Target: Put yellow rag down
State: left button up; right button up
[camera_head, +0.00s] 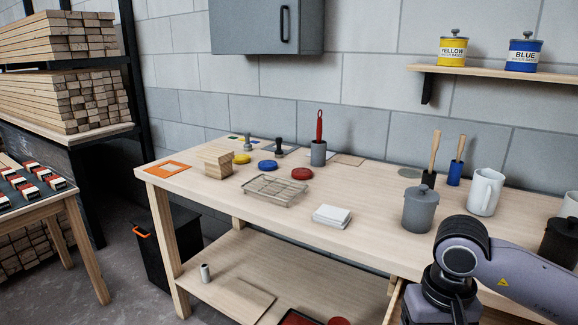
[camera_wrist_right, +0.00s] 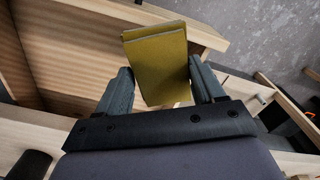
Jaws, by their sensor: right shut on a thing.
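The yellow rag (camera_wrist_right: 158,58) is a folded, flat-looking olive-yellow cloth in the right wrist view. My right gripper (camera_wrist_right: 160,84) is shut on it, with one dark finger on each side, and the rag sticks out beyond the fingertips. Pale wooden boards and a brown wooden surface show behind the rag; I cannot tell how far below it they are. In the head view my right arm stands at the lower right, in front of the bench (camera_head: 345,245); its gripper and the rag are out of that picture. My left gripper is in neither view.
On the bench are a grey lidded pot (camera_head: 420,210), a white jug (camera_head: 486,192), a wire rack (camera_head: 272,190), a white stack (camera_head: 332,215) and a wood block (camera_head: 214,161). The front middle of the bench top is clear. A lower shelf (camera_head: 235,272) runs beneath.

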jog(key=shift+a+n, duration=0.1)
jog(key=shift+n, duration=0.3)
jog(key=shift+m, duration=0.4)
jog(key=w+d+r+b, duration=0.2)
jog(key=w+d, duration=0.1)
jog(key=shift+w+d, duration=0.1)
jog(key=shift+d, duration=0.2)
jog(key=w+d+r+m+b, duration=0.1)
jog(key=w+d+r+b, duration=0.2)
jog(key=d+r, duration=0.2)
notch_tip(320, 180, down, 19)
jog(key=shift+f+p, duration=0.15)
jog(key=shift+p, duration=0.3)
jog(key=shift+f, duration=0.25)
